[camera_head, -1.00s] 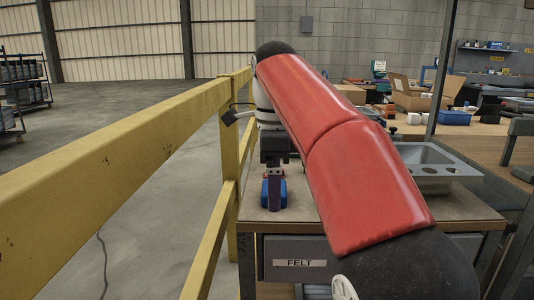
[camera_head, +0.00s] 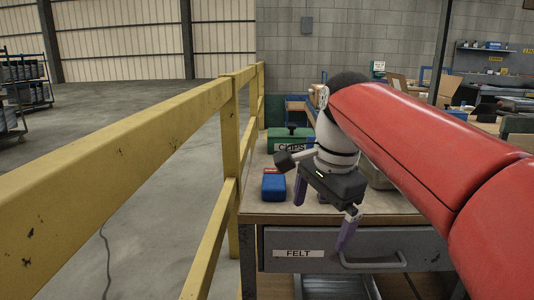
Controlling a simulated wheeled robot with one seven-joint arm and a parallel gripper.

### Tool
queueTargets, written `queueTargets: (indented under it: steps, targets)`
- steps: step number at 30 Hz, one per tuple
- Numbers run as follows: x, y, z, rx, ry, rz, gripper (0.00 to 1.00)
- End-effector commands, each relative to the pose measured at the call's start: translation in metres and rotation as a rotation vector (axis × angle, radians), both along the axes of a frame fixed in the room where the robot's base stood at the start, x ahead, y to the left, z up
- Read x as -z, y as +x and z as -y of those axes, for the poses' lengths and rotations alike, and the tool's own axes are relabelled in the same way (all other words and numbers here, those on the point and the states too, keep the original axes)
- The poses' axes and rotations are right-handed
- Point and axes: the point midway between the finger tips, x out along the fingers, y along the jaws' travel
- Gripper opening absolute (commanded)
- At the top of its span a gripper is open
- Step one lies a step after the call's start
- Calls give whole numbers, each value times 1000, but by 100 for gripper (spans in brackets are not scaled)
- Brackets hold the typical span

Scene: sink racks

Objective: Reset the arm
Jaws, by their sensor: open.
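My gripper (camera_head: 322,222) is at the front edge of the workbench (camera_head: 258,208). Its two purple fingers are spread apart with nothing between them. The gripper is tilted, with one finger over the bench top and the other lower, in front of the drawer (camera_head: 291,242) labelled FELT. My red arm comes in from the right and hides much of the bench's right side.
A yellow railing (camera_head: 150,115) runs along the left side, close to the bench. A green labelled box (camera_head: 285,141) stands at the back of the bench. Open floor lies beyond the railing. Cardboard boxes (camera_head: 470,92) stand on another bench at the back right.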

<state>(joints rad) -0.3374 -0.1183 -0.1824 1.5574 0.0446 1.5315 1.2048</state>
Motion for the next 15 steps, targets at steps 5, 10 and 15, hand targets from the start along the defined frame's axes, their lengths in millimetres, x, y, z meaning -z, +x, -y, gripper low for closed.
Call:
queueTargets:
  steps: [5,10,15]
  targets:
    - [42,-54,32,-329,-69,148,100]
    - [99,-104,49,-665,-218,278,100]
    - [144,-135,58,-887,-358,337,100]
